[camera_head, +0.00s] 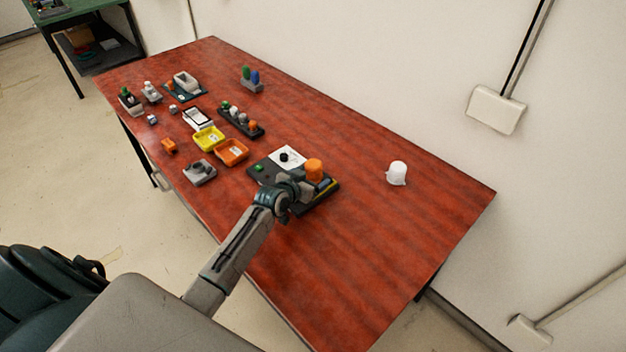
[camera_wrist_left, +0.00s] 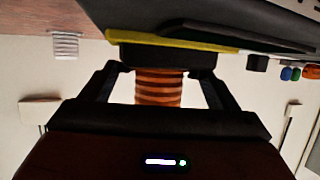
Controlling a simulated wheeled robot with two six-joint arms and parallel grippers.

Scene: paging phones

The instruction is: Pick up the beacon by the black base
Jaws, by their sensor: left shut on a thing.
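The beacon has a ribbed orange top (camera_head: 314,167) and a black base. It stands upright at the right part of a dark board (camera_head: 262,169) on the red table. My left gripper (camera_head: 300,187) reaches in low beside it. In the left wrist view, which is upside down, my left gripper (camera_wrist_left: 162,64) is shut on the black base (camera_wrist_left: 160,55), one finger on each side. The orange top (camera_wrist_left: 158,90) shows between the fingers. In the head view the arm hides the base. I cannot tell whether the base touches the board. My right gripper is not in view.
A white ribbed cup-like thing (camera_head: 397,172) stands to the right. A white card (camera_head: 288,157) lies on the board. A yellow tray (camera_head: 209,138), an orange tray (camera_head: 232,152) and several small items lie to the left. The table's right end is clear.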

